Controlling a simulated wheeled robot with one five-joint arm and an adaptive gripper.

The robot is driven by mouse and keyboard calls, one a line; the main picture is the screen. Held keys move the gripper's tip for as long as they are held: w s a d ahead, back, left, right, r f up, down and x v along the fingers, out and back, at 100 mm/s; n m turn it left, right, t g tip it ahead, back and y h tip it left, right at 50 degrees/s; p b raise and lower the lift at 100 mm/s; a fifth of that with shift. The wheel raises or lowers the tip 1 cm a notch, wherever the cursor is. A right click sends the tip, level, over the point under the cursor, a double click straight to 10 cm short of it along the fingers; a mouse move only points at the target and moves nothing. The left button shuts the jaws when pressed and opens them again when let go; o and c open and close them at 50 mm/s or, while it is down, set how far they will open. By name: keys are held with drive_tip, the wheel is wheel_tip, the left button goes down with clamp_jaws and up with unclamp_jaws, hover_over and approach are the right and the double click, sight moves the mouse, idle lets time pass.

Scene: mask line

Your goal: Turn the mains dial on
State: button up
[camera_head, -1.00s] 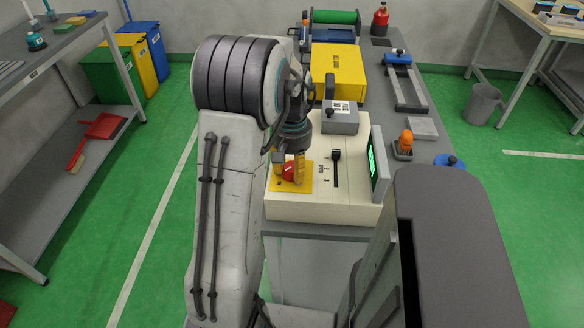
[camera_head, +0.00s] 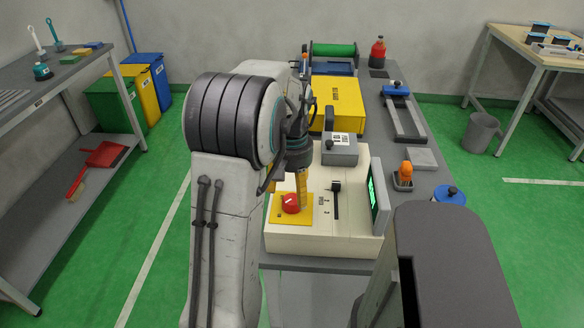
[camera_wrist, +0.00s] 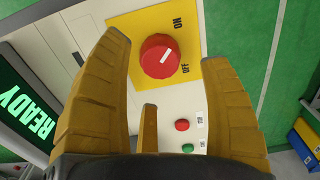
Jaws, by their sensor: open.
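The mains dial (camera_head: 290,204) is a round red knob on a yellow plate (camera_head: 276,215) on top of the cream machine (camera_head: 345,222). In the wrist view the dial (camera_wrist: 160,56) shows a white mark slanting up and right, and the yellow plate reads ON and OFF to its right. I cannot tell exactly which label the mark points at. My gripper (camera_head: 302,190) is just right of and behind the dial in the head view. In the wrist view my gripper (camera_wrist: 166,52) has its yellow-brown fingers spread wide, with the dial showing between them and nothing held.
A black slide lever (camera_head: 336,200) stands right of the dial. The green-lit screen (camera_wrist: 27,112) reads READY. A red button (camera_wrist: 182,125) and green button (camera_wrist: 187,147) are near the fingers. A grey box (camera_head: 340,155) and yellow case (camera_head: 337,97) stand behind.

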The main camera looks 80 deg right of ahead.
sight(292, 199)
wheel_tip(292, 199, up, 8)
drive_tip(key=shift+f, duration=0.2)
idle(0.9)
